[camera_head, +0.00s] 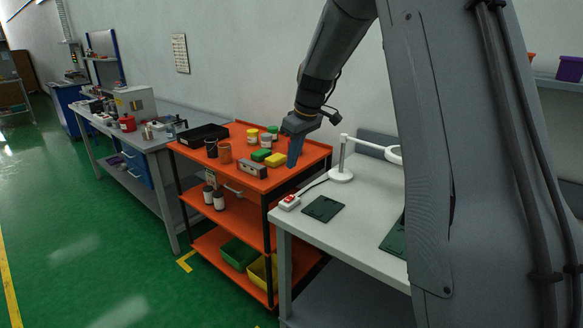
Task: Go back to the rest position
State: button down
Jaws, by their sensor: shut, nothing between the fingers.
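My gripper (295,151) hangs at the end of my arm, over the right part of the orange cart's top shelf (313,158). Its blue-grey fingers point down and are shut with nothing between them. I cannot tell how far the fingertips are above the shelf. My arm comes in from the top and its large grey links cover much of the right side of the view.
A white bench (300,228) with a ring lamp (342,165) stands at right. Green floor (90,250) is clear at left.

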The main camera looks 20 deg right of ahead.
dwell(0.3)
jog(key=s+a+f+m, duration=0.1)
jog(key=s+f+m, duration=0.1)
jog(key=s, duration=0.8)
jog(key=s+a+f+m+h, duration=0.1)
jog(key=s+f, duration=0.3)
jog(key=s, duration=0.7)
jog(key=s+a+f+m+g, duration=0.1)
jog(key=s+m, duration=0.3)
jog(key=s, duration=0.6)
jog(key=shift+s+a+f+h, duration=0.25)
jog(key=shift+a+f+h, duration=0.15)
jog(key=shift+a+f, duration=0.5)
